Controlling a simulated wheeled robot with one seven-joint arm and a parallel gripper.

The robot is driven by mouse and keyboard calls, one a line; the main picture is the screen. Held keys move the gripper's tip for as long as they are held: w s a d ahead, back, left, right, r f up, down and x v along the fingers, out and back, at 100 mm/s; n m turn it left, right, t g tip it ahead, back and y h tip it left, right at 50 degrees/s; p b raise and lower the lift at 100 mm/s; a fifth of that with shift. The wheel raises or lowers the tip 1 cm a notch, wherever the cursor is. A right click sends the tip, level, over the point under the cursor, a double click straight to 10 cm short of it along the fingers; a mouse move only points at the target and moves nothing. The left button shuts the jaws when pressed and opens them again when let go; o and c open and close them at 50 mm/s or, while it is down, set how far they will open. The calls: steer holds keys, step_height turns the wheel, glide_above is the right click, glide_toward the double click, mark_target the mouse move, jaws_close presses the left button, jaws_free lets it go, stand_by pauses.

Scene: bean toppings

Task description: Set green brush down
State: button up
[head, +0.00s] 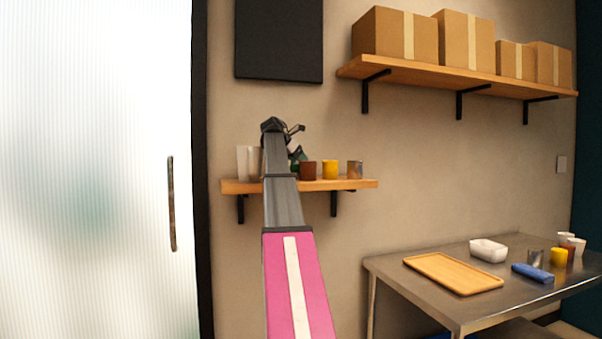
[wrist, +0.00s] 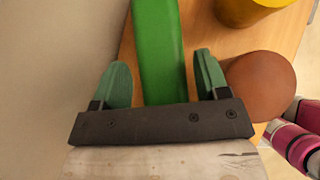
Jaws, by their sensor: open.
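The green brush (wrist: 158,35) shows in the wrist view as a long green bar on the wooden shelf (wrist: 288,40). My gripper (wrist: 160,66) is open, with one green finger on each side of the brush and visible gaps between. In the head view my gripper (head: 297,155) is at the small wall shelf (head: 350,184), largely behind my arm. The brush cannot be made out there.
A brown cup (head: 308,170) and a yellow cup (head: 330,169) stand right of my gripper; the brown cup (wrist: 260,85) is close to the right finger. A metal cup (head: 355,169) and white cups (head: 243,162) share the shelf. A steel table (head: 390,275) is at lower right.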

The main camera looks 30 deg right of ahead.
steer(key=shift+w+d+f, duration=0.1)
steer(key=shift+d+f, duration=0.35)
steer(key=shift+f, duration=0.05)
steer(key=c, duration=0.8)
